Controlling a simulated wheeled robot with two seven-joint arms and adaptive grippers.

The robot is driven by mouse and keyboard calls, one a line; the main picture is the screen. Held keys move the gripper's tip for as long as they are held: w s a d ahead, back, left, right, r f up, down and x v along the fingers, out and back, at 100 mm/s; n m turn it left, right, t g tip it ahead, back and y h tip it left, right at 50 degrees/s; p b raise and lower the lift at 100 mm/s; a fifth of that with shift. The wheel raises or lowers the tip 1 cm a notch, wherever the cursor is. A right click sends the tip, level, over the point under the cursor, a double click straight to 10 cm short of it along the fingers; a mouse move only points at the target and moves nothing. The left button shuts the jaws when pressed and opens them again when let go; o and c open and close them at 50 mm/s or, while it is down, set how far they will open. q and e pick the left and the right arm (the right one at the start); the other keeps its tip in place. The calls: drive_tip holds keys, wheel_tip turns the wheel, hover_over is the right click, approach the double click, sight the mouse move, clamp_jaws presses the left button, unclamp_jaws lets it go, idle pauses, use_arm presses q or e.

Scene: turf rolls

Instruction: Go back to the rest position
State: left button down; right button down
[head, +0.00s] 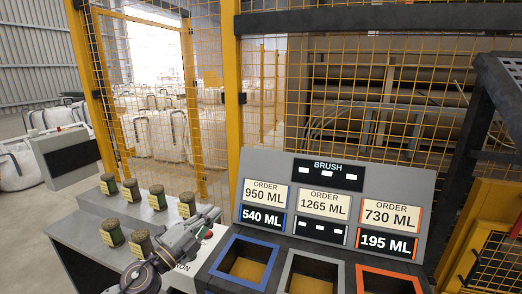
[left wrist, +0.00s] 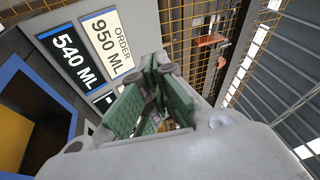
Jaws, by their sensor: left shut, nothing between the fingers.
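My left gripper (head: 204,222) reaches in from the lower left of the head view, beside the blue-rimmed bin. In the left wrist view its green-padded fingers (left wrist: 152,100) are closed together with nothing between them. My right gripper is in neither view. Several small turf rolls with yellow labels stand on a grey stepped bench (head: 85,232). One turf roll (head: 187,204) stands at the right end of the back row, and another turf roll (head: 140,242) is in the front row close to my left arm.
A blue-rimmed bin (head: 215,270), a grey-rimmed bin (head: 287,270) and an orange-rimmed bin (head: 362,281) stand before the order panel (head: 270,160). A yellow mesh fence (head: 232,90) runs behind. White bags (head: 160,135) lie beyond it. A yellow-framed structure (head: 490,215) stands at right.

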use_arm(q)
drive_tip(key=s+a+f+n+g+y, duration=0.1)
drive_tip(key=s+a+f+n+y, duration=0.2)
drive_tip(key=a+f+n+y, duration=0.45)
drive_tip(key=s+a+f+n+g+y, duration=0.2)
drive_tip(key=s+a+f+n+y, duration=0.15)
drive_tip(key=f+n+y, duration=0.6)
drive_tip(key=s+d+f+n+g+h, duration=0.25)
drive_tip(key=s+f+g, duration=0.3)
drive_tip(key=s, duration=0.45)
drive_tip(key=s+d+f+n+g+h, duration=0.1)
drive_tip(key=s+f+n+g+h, duration=0.15)
drive_tip(key=s+f+g, duration=0.6)
drive_tip(key=s+a+f+t, duration=0.1)
drive_tip(key=s+f, duration=0.1)
drive_tip(key=f, duration=1.4)
drive_tip(key=s+a+f+t, duration=0.1)
drive_tip(key=s+f, duration=0.1)
drive_tip(key=f, duration=1.4)
drive_tip(key=s+a+f, duration=0.3)
drive_tip(key=s+f, duration=0.6)
drive_tip(key=s, duration=0.1)
drive_tip(key=s+a+f, duration=0.4)
drive_tip(key=s+f, duration=0.6)
drive_tip(key=s, duration=0.1)
drive_tip(key=shift+a+f+m+g+y, duration=0.15)
drive_tip(key=shift+a+m+g+y, duration=0.15)
drive_tip(key=shift+m+g, duration=0.1)
